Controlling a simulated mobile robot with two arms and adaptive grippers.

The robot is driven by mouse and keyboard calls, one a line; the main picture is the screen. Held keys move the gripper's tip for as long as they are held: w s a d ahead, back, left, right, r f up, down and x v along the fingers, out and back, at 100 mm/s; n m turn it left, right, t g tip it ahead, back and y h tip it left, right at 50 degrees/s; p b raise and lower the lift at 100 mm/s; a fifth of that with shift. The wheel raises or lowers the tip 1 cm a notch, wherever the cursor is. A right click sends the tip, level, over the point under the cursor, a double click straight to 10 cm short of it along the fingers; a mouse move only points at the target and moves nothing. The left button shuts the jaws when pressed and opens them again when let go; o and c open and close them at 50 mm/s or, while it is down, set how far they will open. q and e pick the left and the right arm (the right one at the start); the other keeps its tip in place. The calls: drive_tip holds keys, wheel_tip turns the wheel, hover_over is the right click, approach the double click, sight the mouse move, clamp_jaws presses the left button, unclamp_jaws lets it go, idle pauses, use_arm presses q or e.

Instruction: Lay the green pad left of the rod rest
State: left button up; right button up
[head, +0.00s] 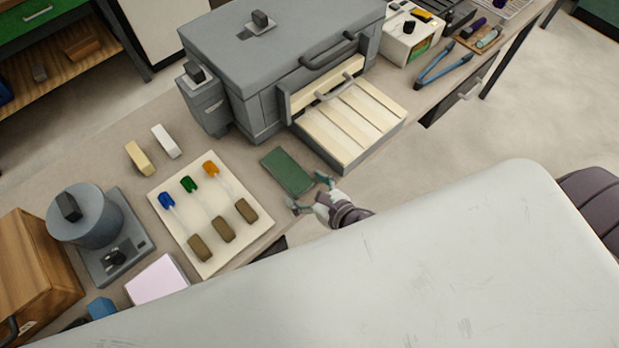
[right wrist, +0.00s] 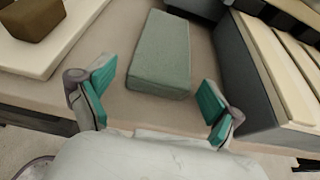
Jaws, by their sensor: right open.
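The green pad (head: 288,171) lies flat on the bench between the cream board and the drawer unit. It also shows in the right wrist view (right wrist: 160,55), a soft-edged block. The cream board (head: 166,196), which seems to be the rod rest, lies left of the pad. It bears three rods with blue, green and orange tips and brown blocks at their near ends. My right gripper (head: 308,193) is open and empty at the pad's near end, its fingers (right wrist: 157,92) spread on either side, not touching it. My left gripper is out of view.
A grey kiln-like box (head: 285,40) with an open slatted drawer (head: 350,120) stands close right of the pad. Yellow (head: 139,158) and white (head: 165,141) blocks lie behind the board. A grey pot on a base (head: 118,250) and a pink pad (head: 158,280) stand left of it.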

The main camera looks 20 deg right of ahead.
drive_tip(key=b+v, duration=0.2)
drive_tip(key=v, duration=1)
drive_tip(key=s+d+f+m+g+h, duration=0.1)
drive_tip(key=s+d+f+m+g, duration=0.15)
drive_tip(key=f+m, duration=0.5)
drive_tip(key=s+d+f+m+g+h, duration=0.15)
drive_tip(key=d+f+m, duration=0.3)
drive_tip(key=f, duration=0.65)
drive_tip(key=s+d+f+m+g+h, duration=0.1)
drive_tip(key=d+f+m+h, duration=0.1)
drive_tip(key=f+m, duration=0.55)
drive_tip(key=s+a+f+m+g, duration=0.2)
drive_tip(key=s+f+m+g, duration=0.4)
drive_tip(key=s+f+m, duration=1)
drive_tip(key=shift+s+a+f+m+g, duration=0.3)
drive_tip(key=shift+f+m, duration=0.4)
drive_tip(key=shift+m, duration=0.35)
drive_tip(key=shift+b, duration=0.3)
